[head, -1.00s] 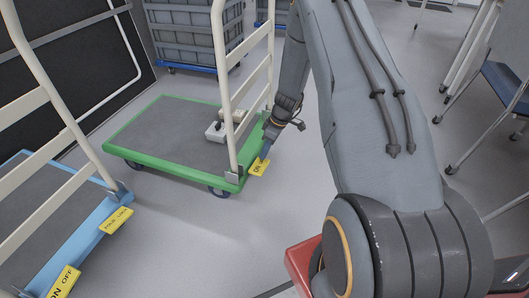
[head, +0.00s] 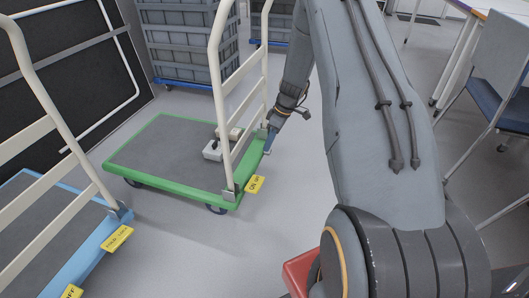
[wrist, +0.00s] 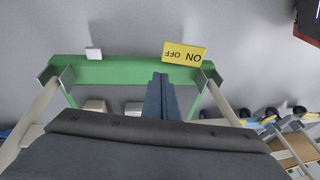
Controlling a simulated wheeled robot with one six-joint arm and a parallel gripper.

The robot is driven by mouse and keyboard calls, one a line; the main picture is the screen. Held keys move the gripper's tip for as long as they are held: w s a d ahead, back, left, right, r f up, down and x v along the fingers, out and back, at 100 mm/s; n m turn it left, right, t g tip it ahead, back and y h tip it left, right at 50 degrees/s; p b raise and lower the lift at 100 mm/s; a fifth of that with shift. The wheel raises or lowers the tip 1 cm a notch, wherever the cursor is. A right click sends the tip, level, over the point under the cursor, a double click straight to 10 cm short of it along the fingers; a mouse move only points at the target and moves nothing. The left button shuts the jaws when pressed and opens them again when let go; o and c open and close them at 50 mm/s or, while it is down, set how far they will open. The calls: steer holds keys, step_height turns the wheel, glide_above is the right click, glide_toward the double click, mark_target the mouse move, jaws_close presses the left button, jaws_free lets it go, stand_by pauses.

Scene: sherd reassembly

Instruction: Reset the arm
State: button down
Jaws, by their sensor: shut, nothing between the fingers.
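My gripper (head: 268,145) is shut and empty, beside the right edge of the green-framed platform cart (head: 170,187) in the head view. In the wrist view the closed fingers of my gripper (wrist: 160,82) point at the cart's green end bar (wrist: 125,71). A yellow ON/OFF pedal (head: 255,184) sticks out from the cart's near right corner, apart from the fingertips. The yellow pedal (wrist: 184,52) also shows in the wrist view, just right of and beyond the fingertips. My arm hides part of the floor on the right.
A blue cart (head: 48,220) with yellow pedals stands at the left. The green cart's cream handle (head: 218,95) rises close by my gripper. A small whitish object (head: 212,150) lies on its deck. Grey crates (head: 187,45) stand behind; a chair (head: 505,75) is at right.

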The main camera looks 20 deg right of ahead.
steer(key=shift+d+r, duration=0.3)
steer(key=shift+r, duration=0.2)
